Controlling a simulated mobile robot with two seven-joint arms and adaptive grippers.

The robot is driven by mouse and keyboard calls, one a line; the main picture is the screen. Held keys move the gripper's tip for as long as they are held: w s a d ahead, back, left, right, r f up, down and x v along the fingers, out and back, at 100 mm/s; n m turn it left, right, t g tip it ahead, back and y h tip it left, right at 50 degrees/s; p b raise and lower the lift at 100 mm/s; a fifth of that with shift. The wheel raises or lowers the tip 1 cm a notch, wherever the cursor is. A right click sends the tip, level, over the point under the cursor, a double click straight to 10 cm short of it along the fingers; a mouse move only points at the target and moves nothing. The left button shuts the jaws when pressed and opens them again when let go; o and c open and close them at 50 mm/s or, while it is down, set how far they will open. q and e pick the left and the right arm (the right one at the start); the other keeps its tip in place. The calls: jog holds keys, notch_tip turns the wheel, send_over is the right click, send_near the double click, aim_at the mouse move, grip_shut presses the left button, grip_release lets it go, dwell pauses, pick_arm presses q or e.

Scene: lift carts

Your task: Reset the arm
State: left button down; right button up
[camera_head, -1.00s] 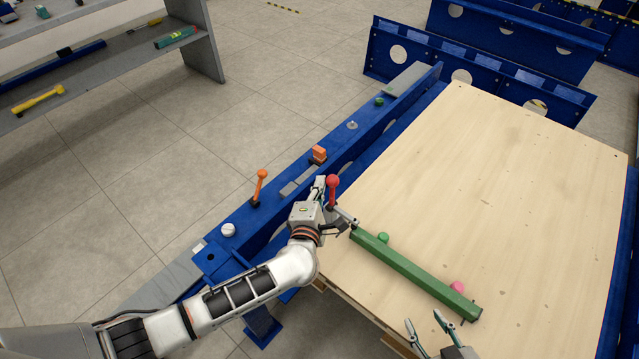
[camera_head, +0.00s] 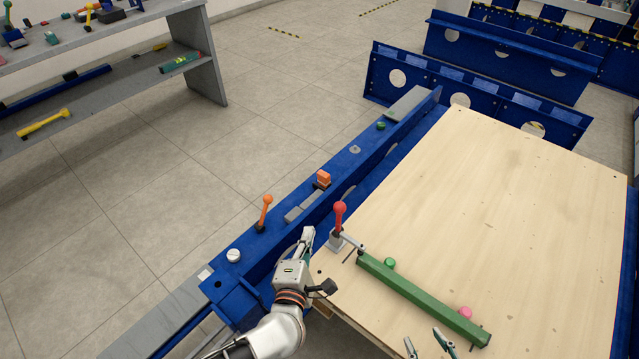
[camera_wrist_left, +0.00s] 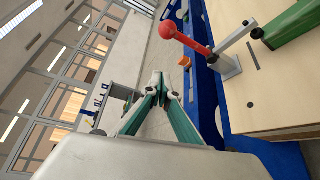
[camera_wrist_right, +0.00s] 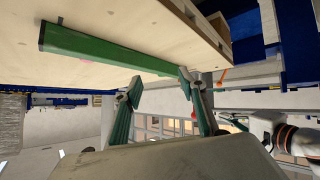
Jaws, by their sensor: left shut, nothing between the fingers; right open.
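My left gripper (camera_head: 307,238) is shut and empty beside the blue rail, just left of the red-knobbed lever (camera_head: 339,215). In the left wrist view its fingertips (camera_wrist_left: 163,88) are close together, and the red knob (camera_wrist_left: 168,29) stands apart from them. A green bar (camera_head: 420,297) lies along the near edge of the wooden board. My right gripper (camera_head: 428,343) shows at the bottom edge of the head view. It is open and empty, with its fingertips (camera_wrist_right: 155,84) apart near the green bar (camera_wrist_right: 110,50) in the right wrist view.
The pale wooden board (camera_head: 500,200) is mostly clear. The blue rail (camera_head: 255,245) carries an orange lever (camera_head: 265,212), an orange block (camera_head: 323,178) and a white knob (camera_head: 233,256). A grey shelf (camera_head: 205,60) with tools stands at the upper left. Tiled floor lies between.

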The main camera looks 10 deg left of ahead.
pick_arm(q)
jog(key=s+d+r+m+h+p, duration=0.1)
jog(key=s+r+m+h+p, duration=0.2)
jog(key=s+r+m+h, duration=0.65)
jog(key=s+a+f+m+g+y+p, duration=0.2)
jog(key=s+a+f+m+g+y, duration=0.3)
jog(key=s+a+f+m+y, duration=0.3)
jog(key=s+a+f+m, duration=0.4)
jog(key=a+f+m, duration=0.1)
jog(key=f+m, duration=0.1)
jog(key=shift+a+m+g, duration=0.3)
jog(key=shift+m+g, duration=0.1)
jog(key=shift+m, duration=0.05)
pick_arm(e)
jog(key=r, duration=0.1)
jog(key=a+r, duration=0.1)
jog(key=r, duration=0.1)
jog(key=shift+s+a+r, duration=0.15)
jog(key=shift+s+r, duration=0.1)
jog(key=shift+s, duration=0.15)
